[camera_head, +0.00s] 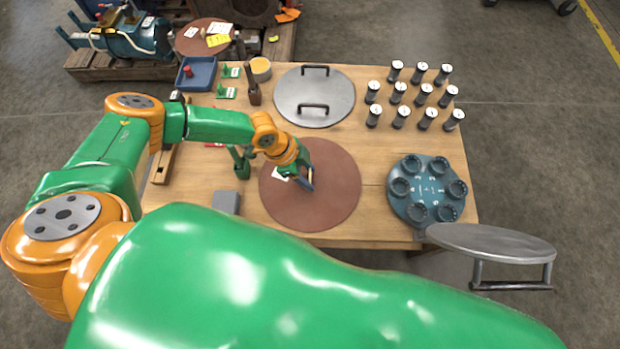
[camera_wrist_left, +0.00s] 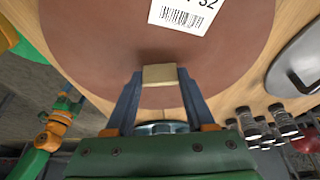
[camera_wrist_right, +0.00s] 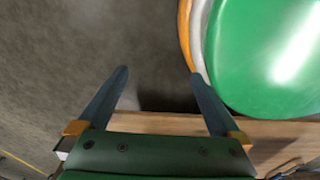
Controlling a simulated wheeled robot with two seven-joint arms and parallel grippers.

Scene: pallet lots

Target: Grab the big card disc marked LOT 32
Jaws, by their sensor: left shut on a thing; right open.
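The big brown card disc (camera_head: 330,205) lies on the wooden table. A white label (camera_head: 282,173) on it shows "32" and a barcode in the left wrist view (camera_wrist_left: 186,14); the rest of its text is cut off. My left gripper (camera_head: 305,183) is over the disc. In the left wrist view, its blue fingers (camera_wrist_left: 158,76) are shut on a small tan block (camera_wrist_left: 160,75) against the disc's face. I cannot tell whether the block is part of the disc. My right gripper (camera_wrist_right: 158,76) is open and empty, near a wooden edge.
Behind the disc is a grey round lid (camera_head: 288,95) with two handles. Several black-and-white cylinders (camera_head: 400,92) stand at the back right, and a teal round holder (camera_head: 428,168) sits at right. Another brown disc (camera_head: 192,45) with labels rests beyond the table.

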